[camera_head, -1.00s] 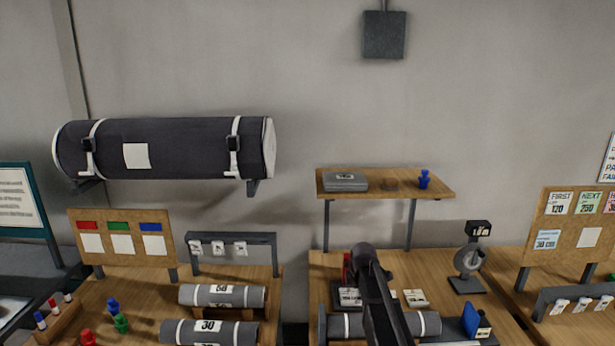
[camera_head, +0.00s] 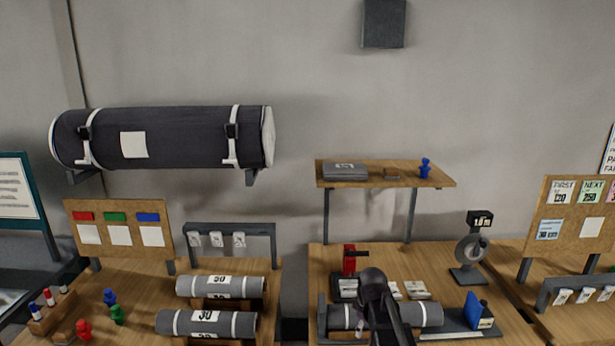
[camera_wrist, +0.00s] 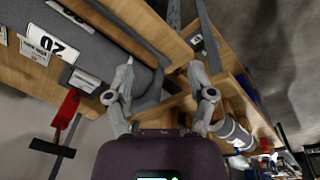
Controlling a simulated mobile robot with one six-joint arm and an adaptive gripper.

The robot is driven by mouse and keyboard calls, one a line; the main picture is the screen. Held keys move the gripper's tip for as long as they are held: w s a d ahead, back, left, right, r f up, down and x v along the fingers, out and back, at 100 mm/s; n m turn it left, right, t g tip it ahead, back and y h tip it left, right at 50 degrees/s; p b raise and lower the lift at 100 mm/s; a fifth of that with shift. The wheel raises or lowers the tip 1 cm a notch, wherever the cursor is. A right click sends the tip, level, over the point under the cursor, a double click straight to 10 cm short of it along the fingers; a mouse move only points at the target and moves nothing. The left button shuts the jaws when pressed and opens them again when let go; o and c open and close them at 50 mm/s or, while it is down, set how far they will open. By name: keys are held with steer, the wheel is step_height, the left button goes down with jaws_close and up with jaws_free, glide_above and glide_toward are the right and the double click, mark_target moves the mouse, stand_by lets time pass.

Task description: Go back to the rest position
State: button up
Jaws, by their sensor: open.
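My gripper (camera_wrist: 162,90) is in the wrist view with its two fingers spread apart and nothing between them. A grey roll with a "20" label (camera_wrist: 58,48) lies to the upper left of the fingers in that tilted view. In the head view my dark arm covers part of a grey roll (camera_head: 342,317) on the right-hand bench (camera_head: 452,294). The fingers cannot be made out in the head view.
A red stamp-like stand (camera_head: 349,263) and a dial stand (camera_head: 469,257) are on that bench, with a blue block (camera_head: 472,309) at its right. A shelf (camera_head: 440,182) is above. Two grey rolls (camera_head: 221,286) (camera_head: 206,324) lie on the left bench.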

steer(key=s+f+m+b, duration=0.2)
steer(key=s+m, duration=0.2)
steer(key=s, duration=0.3)
steer(key=s+f+m+g+b, duration=0.1)
steer(key=s+f+m+b, duration=0.1)
steer(key=s+m, duration=0.3)
steer(key=shift+s+d+f, duration=0.25)
steer(key=shift+s+f, duration=0.4)
steer(key=shift+s, duration=0.95)
